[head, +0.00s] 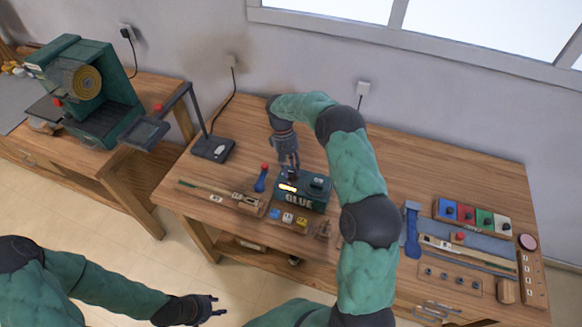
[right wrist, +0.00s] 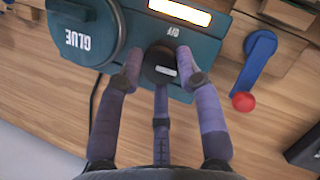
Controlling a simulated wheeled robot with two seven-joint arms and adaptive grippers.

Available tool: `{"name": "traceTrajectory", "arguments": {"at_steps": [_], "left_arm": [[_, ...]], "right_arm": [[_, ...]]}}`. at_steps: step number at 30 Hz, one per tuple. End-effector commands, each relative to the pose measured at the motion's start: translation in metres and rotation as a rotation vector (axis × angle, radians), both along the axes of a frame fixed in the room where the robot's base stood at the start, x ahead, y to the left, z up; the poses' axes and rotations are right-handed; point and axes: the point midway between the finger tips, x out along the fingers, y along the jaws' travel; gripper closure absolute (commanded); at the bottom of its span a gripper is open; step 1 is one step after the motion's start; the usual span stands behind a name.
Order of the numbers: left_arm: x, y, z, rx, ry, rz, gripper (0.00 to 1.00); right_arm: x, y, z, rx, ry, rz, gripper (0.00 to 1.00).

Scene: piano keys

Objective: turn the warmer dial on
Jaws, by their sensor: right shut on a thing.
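The dark teal glue warmer (head: 302,203), marked GLUE, stands on the middle table; it also shows upside down in the right wrist view (right wrist: 213,48). Its round pot lid (right wrist: 85,30) is beside a bright, lit window (right wrist: 180,11). My left gripper (head: 213,309) is open and empty, low at the front left, away from the table.
A small block with coloured squares (head: 288,219) is in front. A lamp base (head: 213,148) stands behind left. Coloured tiles (head: 470,216) and tools fill the table's right side.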

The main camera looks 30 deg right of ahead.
Motion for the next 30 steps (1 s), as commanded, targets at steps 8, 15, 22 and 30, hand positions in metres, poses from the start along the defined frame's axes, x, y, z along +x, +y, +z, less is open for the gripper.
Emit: {"name": "traceTrajectory", "arguments": {"at_steps": [8, 15, 22, 30], "left_arm": [[0.0000, 0.0000, 0.0015, 0.000, 0.000, 0.000, 0.60], [0.0001, 0.0000, 0.0015, 0.000, 0.000, 0.000, 0.60], [0.0001, 0.0000, 0.0015, 0.000, 0.000, 0.000, 0.60], [0.0000, 0.0000, 0.0014, 0.000, 0.000, 0.000, 0.60]], "right_arm": [[-0.0005, -0.0017, 0.0009, -0.002, 0.001, -0.048, 0.97], [-0.0005, -0.0016, 0.0007, -0.001, 0.001, -0.050, 0.97], [-0.0006, -0.0014, 0.0006, -0.001, 0.002, -0.050, 0.40], [-0.0003, -0.0007, 0.0002, -0.001, 0.001, -0.048, 0.40]]}}
